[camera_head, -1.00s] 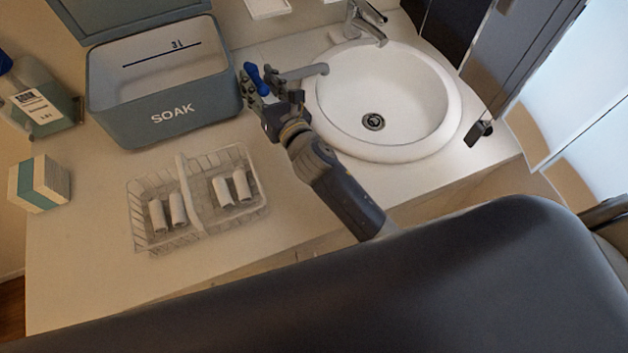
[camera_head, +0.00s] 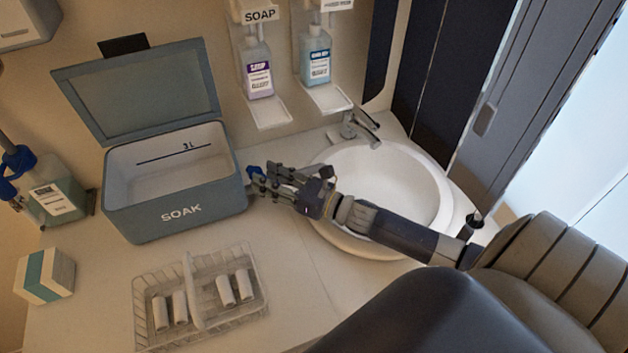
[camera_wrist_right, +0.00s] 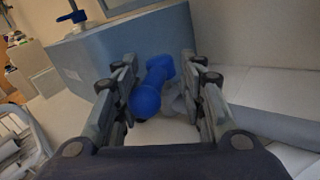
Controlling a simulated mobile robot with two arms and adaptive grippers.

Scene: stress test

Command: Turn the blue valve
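The blue valve (camera_head: 254,171) sits at the right side of the SOAK tub (camera_head: 180,222), mostly covered by my right gripper (camera_head: 262,182) in the head view. The right wrist view shows the valve's blue handle (camera_wrist_right: 152,86) between the two open fingers of my right gripper (camera_wrist_right: 160,92). The handle lies closer to the left finger in that view; whether it touches is unclear. A grey spout (camera_wrist_right: 245,118) runs right from beside the valve. My left gripper is not in view.
The tub's lid (camera_head: 140,95) stands open. A round sink (camera_head: 428,190) with a tap (camera_head: 352,125) lies right, beneath my right arm. A wire basket (camera_head: 262,300) with white rolls stands in front. A blue-capped bottle (camera_head: 55,195) and a box (camera_head: 45,275) stand left.

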